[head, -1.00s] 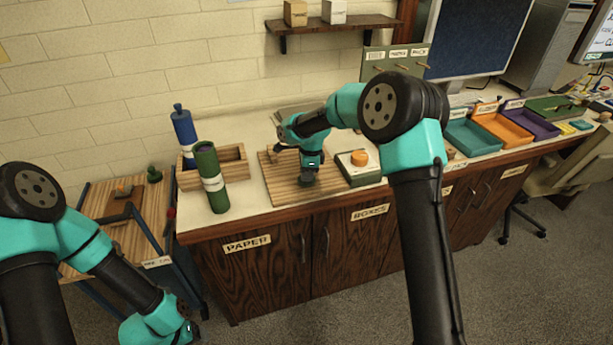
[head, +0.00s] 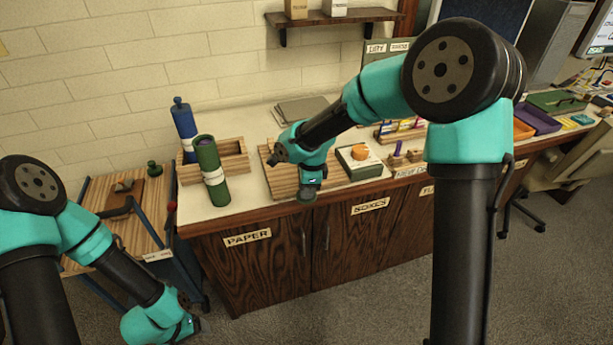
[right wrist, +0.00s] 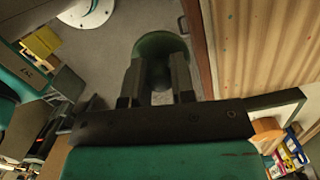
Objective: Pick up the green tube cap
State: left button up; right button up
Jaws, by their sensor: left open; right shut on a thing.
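A green cap with a knob (head: 153,168) stands on the wooden-topped cart at the left. The green tube (head: 213,178) leans upright at the bench's left end; its top looks open, with purple inside. My right gripper (head: 307,192) is over the front edge of the bench by the wooden board, shut on a dark green round thing (right wrist: 162,42). In the right wrist view the fingers hide part of that thing, and I cannot tell exactly what it is. My left gripper (head: 192,326) is open, low at the bottom left in front of the cart, apart from both caps and tubes.
A blue tube (head: 184,130) stands by a wooden box (head: 235,160). The slatted board (head: 282,182) lies beside a green box with an orange knob (head: 358,153). A brown block with a tool (head: 122,198) lies on the cart. Floor before the cabinets is free.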

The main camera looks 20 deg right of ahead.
jog(key=shift+s+a+r, duration=0.1)
jog(key=shift+s+a, duration=0.05)
jog(key=shift+s, duration=0.4)
jog(key=shift+s+a, duration=0.15)
jog(key=shift+s, duration=0.4)
